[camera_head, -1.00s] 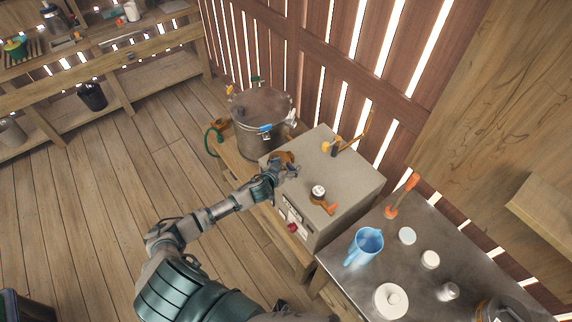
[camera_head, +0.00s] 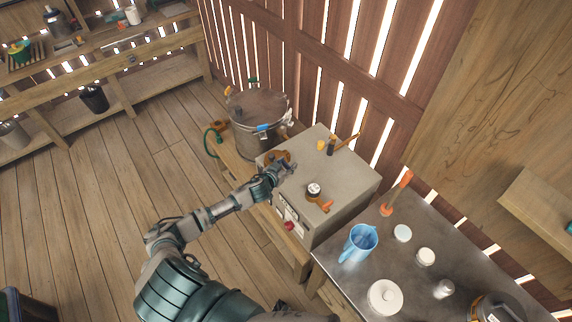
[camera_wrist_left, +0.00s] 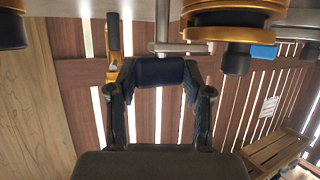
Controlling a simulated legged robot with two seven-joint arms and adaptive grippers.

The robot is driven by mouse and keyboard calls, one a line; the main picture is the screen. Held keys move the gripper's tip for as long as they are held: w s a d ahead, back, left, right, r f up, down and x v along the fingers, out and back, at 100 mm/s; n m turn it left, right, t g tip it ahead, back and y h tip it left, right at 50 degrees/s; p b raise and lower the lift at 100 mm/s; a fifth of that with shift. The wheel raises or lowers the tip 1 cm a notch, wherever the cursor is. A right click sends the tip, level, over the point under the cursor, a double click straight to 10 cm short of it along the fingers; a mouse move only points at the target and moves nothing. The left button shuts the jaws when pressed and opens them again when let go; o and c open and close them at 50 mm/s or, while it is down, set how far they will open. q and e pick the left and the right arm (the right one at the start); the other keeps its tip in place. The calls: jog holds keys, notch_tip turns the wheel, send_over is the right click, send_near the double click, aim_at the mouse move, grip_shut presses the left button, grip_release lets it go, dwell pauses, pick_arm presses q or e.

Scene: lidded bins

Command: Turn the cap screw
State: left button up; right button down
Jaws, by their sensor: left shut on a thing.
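In the left wrist view, the gripper (camera_wrist_left: 160,74) is shut on a dark blue grip piece (camera_wrist_left: 160,71). A metal rod (camera_wrist_left: 165,28) with a crossbar sits just above this piece. The brass cap (camera_wrist_left: 238,12) with dark knobs is at the upper right, apart from the fingers. Whether the held piece belongs to the cap screw is hard to tell. My right gripper is out of view.
A metal pot (camera_head: 258,120) stands behind the box. A metal table (camera_head: 420,262) at the right holds a blue jug (camera_head: 360,243) and white containers.

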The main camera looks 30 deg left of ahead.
pick_arm(q)
jog(key=shift+d+r+m+h+p, duration=0.2)
jog(key=shift+r+m+h+p, duration=0.1)
jog(key=shift+m+h+p, duration=0.65)
jog(key=shift+w+m+h, duration=0.1)
jog(key=shift+m+h, duration=0.35)
jog(key=shift+h, duration=0.3)
jog(key=shift+w+a+f+m+g+h+p, duration=0.1)
jog(key=shift+a+f+m+g+h+p, duration=0.2)
jog(key=shift+m+h, duration=0.35)
jog(key=shift+d+m+h, duration=0.1)
jog(key=shift+m+h, duration=0.15)
jog(key=shift+h, duration=0.1)
jog(key=o, duration=1.2)
jog(key=shift+c, duration=0.2)
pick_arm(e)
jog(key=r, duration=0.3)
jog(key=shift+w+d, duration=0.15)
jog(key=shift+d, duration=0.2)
pick_arm(q)
jog(key=shift+s, duration=0.2)
